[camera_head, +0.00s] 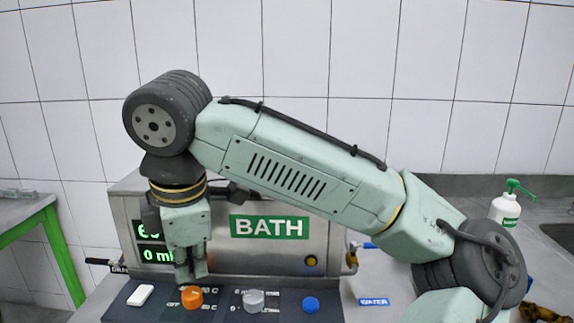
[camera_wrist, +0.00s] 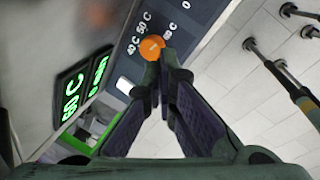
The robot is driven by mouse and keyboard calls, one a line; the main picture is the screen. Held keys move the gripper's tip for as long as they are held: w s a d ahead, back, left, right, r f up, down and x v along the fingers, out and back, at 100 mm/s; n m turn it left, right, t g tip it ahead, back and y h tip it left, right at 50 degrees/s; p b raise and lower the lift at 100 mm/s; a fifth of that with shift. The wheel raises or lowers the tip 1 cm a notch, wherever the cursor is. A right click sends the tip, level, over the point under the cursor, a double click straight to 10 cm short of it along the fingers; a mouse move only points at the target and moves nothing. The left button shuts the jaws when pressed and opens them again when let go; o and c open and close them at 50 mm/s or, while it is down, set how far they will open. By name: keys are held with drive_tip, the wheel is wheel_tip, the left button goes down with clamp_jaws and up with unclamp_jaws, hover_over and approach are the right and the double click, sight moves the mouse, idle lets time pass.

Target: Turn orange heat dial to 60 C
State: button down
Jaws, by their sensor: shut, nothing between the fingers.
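The orange heat dial (camera_head: 192,298) is on the dark front panel of the BATH unit, between a white switch and a grey dial. In the wrist view the orange dial (camera_wrist: 152,47) sits just beyond my fingertips, with temperature labels printed around it. Its exact pointing direction is too small to tell. My gripper (camera_head: 188,281) is shut and empty, pointing down right at the dial. The fingertips (camera_wrist: 164,66) overlap the dial's edge in the wrist view; I cannot tell whether they touch. The green display (camera_wrist: 73,96) appears to read 60 C; my gripper partly hides it in the head view.
A small valve (camera_head: 352,258) is at the unit's right side. A white pump bottle (camera_head: 505,209) stands at the far right. A green-framed table (camera_head: 50,245) is at left.

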sight(198, 312)
drive_tip(key=shift+s+d+f+b+x, duration=0.15)
drive_tip(key=shift+s+b+x, duration=0.1)
drive_tip(key=shift+b+x, duration=0.8)
drive_tip(key=shift+s+d+b+x, duration=0.1)
drive_tip(key=shift+s+b+x, duration=0.1)
drive_tip(key=shift+b+x, duration=0.85)
drive_tip(key=shift+s+d+f+b+x, duration=0.2)
drive_tip(key=shift+b+x, duration=0.55)
drive_tip(key=shift+x, duration=0.55)
drive_tip(key=shift+s+r, duration=0.1)
drive_tip(key=shift+r, duration=0.1)
drive_tip(key=shift+w+a+p, duration=0.25)
drive_tip(key=shift+w+p, duration=0.05)
drive_tip(key=shift+s+d+p, duration=0.15)
drive_tip(key=shift+s+p, duration=0.1)
drive_tip(key=shift+p, duration=0.1)
drive_tip(key=shift+r, duration=0.2)
drive_tip(key=p+v, duration=0.1)
drive_tip(key=p, duration=0.1)
drive_tip(key=p+v, duration=0.2)
drive_tip(key=w+p+v, duration=0.1)
drive_tip(key=p+v, duration=0.1)
drive_tip(key=shift+a+r, duration=0.3)
drive_tip(key=shift+r, duration=0.05)
drive_tip(key=shift+s, duration=0.1)
